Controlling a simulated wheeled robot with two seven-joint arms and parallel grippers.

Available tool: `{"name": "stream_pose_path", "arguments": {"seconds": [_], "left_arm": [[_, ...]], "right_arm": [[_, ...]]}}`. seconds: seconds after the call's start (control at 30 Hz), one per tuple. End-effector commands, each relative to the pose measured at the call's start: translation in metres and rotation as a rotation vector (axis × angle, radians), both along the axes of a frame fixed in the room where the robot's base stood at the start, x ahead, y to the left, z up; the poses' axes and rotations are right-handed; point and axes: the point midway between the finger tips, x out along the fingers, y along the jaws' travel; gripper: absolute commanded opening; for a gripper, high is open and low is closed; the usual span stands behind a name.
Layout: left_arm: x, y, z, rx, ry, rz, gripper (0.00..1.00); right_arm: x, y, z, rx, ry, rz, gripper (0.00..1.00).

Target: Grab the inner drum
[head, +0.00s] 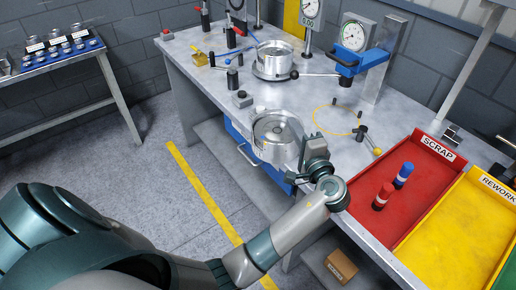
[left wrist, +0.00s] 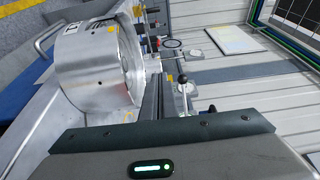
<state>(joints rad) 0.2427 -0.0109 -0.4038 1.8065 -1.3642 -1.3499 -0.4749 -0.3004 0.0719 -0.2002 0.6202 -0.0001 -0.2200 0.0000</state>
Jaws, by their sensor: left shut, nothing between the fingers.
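A silver metal drum (head: 270,150) stands near the front edge of the workbench, its open top showing a hub inside. A second silver drum (head: 272,58) sits on a round base farther back; I cannot tell from the pictures which one is called inner. My left gripper (head: 308,134) is just right of the near drum, and its fingers are shut and empty. In the left wrist view the near drum (left wrist: 88,68) fills the upper left, with the fingers (left wrist: 152,98) close beside its rim. Whether they touch it is unclear. My right gripper is not in view.
A red SCRAP tray (head: 415,215) holding two small cylinders and a yellow REWORK tray (head: 462,240) are at right. A side table (head: 60,66) stands left.

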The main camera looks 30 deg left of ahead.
Motion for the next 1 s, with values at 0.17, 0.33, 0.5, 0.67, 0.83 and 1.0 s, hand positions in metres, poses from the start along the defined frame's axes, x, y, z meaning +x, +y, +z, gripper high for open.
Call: {"name": "stream_pose_path", "arguments": {"seconds": [0.17, 0.33, 0.5, 0.67, 0.83, 1.0], "left_arm": [[-0.033, 0.012, -0.003, -0.001, -0.001, 0.000, 0.00], [-0.065, 0.024, -0.003, 0.000, 0.000, 0.000, 0.00], [-0.093, 0.034, -0.003, -0.001, 0.001, 0.000, 0.00], [-0.110, 0.040, -0.001, 0.000, 0.000, 0.000, 0.00], [-0.118, 0.043, 0.000, 0.001, 0.001, 0.000, 0.00], [-0.119, 0.043, 0.000, 0.001, 0.000, 0.000, 0.00]], "right_arm": [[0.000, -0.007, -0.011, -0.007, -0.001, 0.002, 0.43], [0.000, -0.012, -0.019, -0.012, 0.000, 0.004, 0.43], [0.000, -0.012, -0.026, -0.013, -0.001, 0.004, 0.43], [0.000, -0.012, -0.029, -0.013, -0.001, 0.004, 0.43], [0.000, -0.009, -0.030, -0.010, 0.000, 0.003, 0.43], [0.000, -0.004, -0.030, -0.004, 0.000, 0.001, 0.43]]}}
